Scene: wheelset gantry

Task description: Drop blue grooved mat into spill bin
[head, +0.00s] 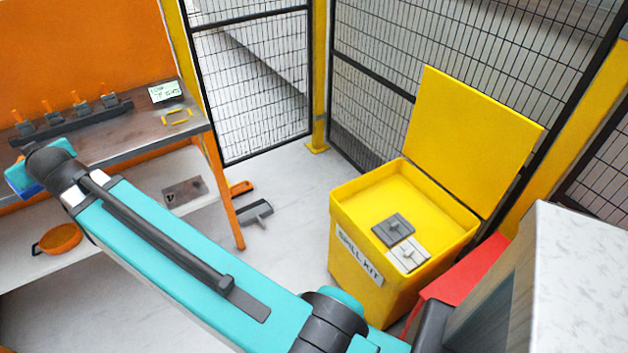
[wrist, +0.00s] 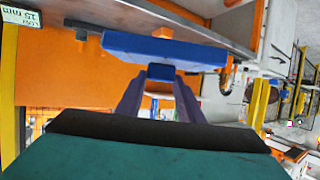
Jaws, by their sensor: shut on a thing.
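My gripper (wrist: 160,78) is shut on the knob of the blue mat (wrist: 165,50) in the wrist view. The mat appears as a flat blue slab across the fingertips; its grooves cannot be made out. In the head view only a small blue piece of the mat (head: 33,190) shows below my wrist at the far left, and the fingers are hidden. The spill bin (head: 350,291) is a yellow box labelled SPILL KIT at the right, well apart from my gripper. Its lid (head: 470,140) stands open. A dark grey mat (head: 393,230) and a light grey mat (head: 408,255) lie inside.
A workbench (head: 150,125) with a black rack (head: 70,125), a small sign (head: 166,92) and a yellow handle stands at the left. An orange bowl (head: 60,239) sits on its lower shelf. A red box (head: 465,275) adjoins the bin. Mesh fencing closes the back.

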